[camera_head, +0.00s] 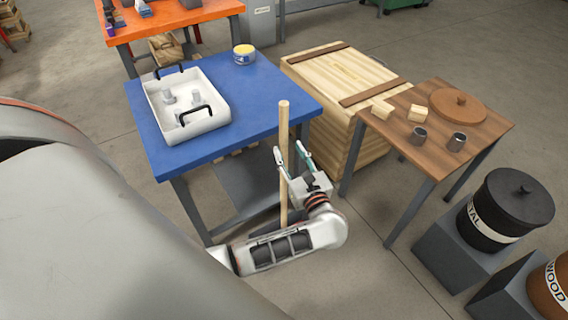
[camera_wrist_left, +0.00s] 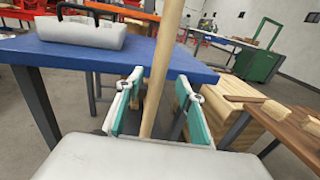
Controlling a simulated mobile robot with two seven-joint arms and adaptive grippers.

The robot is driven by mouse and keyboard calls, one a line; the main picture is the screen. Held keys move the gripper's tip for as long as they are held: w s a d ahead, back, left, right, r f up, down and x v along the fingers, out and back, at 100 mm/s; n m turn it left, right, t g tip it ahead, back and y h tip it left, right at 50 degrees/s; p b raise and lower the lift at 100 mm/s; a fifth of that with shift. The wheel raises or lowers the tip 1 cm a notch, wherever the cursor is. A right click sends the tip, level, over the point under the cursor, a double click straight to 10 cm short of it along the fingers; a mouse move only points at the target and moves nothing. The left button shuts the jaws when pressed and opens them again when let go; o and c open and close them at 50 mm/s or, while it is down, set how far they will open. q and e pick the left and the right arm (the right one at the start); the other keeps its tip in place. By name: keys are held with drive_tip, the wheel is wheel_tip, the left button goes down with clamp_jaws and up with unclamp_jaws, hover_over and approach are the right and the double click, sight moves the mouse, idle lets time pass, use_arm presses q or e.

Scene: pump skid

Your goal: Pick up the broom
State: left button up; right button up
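The broom's pale wooden handle (camera_head: 284,125) stands upright in front of the blue table in the head view. It also runs up through the middle of the left wrist view (camera_wrist_left: 160,70), leaning slightly. My left gripper (camera_head: 289,151) is open at the handle, with its teal-padded fingers spread. In the left wrist view the handle stands between the two fingers (camera_wrist_left: 159,82), with a visible gap on each side. The broom's head is hidden behind my left arm. My right gripper is not in view.
A wooden crate (camera_head: 340,65) stands close to the right. A brown table (camera_head: 490,128) with cups and blocks, and a black bin (camera_head: 515,205), are farther right. Floor is clear at front centre.

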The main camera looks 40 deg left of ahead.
sight(285, 145)
use_arm(q)
drive_tip(key=x, duration=0.4)
drive_tip(key=shift+s+r, duration=0.1)
drive_tip(key=shift+s, duration=0.05)
drive_tip(key=shift+a, duration=0.35)
clamp_jaws()
drive_tip(key=shift+w, duration=0.25)
